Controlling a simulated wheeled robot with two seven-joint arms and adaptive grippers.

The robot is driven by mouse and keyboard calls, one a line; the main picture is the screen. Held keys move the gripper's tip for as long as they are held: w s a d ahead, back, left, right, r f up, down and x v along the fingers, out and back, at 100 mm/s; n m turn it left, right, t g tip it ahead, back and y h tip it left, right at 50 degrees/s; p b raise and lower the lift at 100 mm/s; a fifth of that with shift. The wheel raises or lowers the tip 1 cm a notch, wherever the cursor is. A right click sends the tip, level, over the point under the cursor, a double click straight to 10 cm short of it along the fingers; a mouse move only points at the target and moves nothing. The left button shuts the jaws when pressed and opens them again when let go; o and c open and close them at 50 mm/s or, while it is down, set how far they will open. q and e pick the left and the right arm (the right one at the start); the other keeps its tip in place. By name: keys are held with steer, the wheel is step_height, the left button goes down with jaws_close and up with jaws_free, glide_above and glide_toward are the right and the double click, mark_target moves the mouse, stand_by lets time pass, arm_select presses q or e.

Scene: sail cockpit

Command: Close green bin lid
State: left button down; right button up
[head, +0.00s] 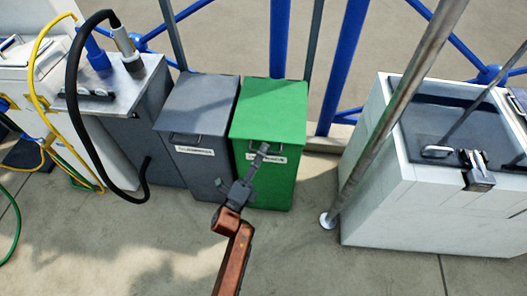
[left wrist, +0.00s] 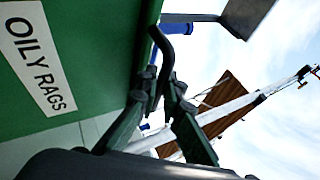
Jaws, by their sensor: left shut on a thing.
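The green bin (head: 272,185) stands at the centre of the head view. Its green lid (head: 272,105) lies over the top and looks down or nearly down; I cannot tell if a small gap is left. My left gripper (head: 264,150) reaches up from below to the lid's front edge. In the left wrist view my left gripper (left wrist: 162,88) is shut on the dark lid handle (left wrist: 168,45), in front of the bin wall with the "OILY RAGS" label (left wrist: 38,60). The gripper partly hides the handle and the label in the head view. My right gripper is not in view.
A grey bin (head: 195,125) stands close on the left of the green one. A metal pole (head: 375,125) and a white chest (head: 430,200) stand to the right. Blue frame posts (head: 345,65) rise behind. The floor in front (head: 130,240) is clear.

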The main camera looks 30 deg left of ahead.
arm_select(q)
steer(key=shift+a+f, duration=0.1)
steer(key=shift+f, duration=0.35)
steer(key=c, duration=2.2)
jaws_free()
steer(key=shift+o, duration=0.8)
steer(key=shift+r, duration=0.1)
steer(key=shift+d, duration=0.2)
steer(key=shift+r, duration=0.1)
step_height(320, 180, up, 9)
steer(key=shift+r, duration=0.45)
steer(key=shift+d, duration=0.1)
